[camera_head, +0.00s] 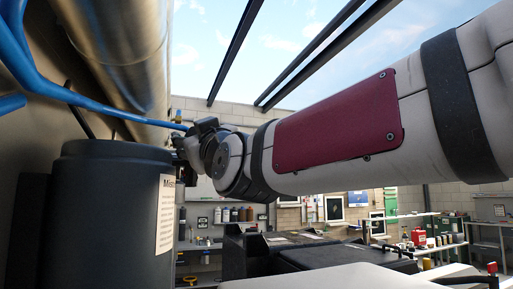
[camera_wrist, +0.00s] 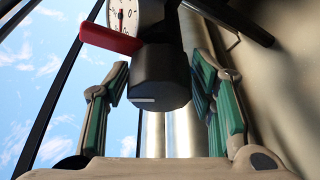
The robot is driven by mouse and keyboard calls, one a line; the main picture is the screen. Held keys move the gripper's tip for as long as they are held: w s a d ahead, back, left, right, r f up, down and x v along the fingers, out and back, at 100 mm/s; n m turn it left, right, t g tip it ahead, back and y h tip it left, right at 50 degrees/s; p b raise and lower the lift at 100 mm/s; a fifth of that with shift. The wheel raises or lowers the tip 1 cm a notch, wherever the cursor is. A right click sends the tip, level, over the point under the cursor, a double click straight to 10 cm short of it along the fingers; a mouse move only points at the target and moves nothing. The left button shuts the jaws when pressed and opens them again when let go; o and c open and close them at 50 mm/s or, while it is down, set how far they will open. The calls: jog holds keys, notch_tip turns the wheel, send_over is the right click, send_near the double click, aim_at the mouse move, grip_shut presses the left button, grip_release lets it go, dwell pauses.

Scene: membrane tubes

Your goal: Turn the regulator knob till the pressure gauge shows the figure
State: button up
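The black faceted regulator knob (camera_wrist: 160,72) shows in the wrist view, with a short white mark near its lower edge. The pressure gauge (camera_wrist: 123,14) is above it to the left, cut off by the top edge. Its face is white with a red needle; the figures are too small to read surely. My gripper (camera_wrist: 161,66) is open, with its green-padded fingers on either side of the knob. A gap shows between the left finger and the knob; the right one is closer, and I cannot tell about contact.
A red bar (camera_wrist: 110,38) juts left beside the gauge, close to the left fingertip. In the head view a large dark canister (camera_head: 105,215) with a label stands at the left, below blue hoses (camera_head: 100,112) and a metal tube (camera_head: 128,55). Workbenches stand far behind.

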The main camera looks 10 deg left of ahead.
dwell(0.3)
jog(key=v, duration=1.2)
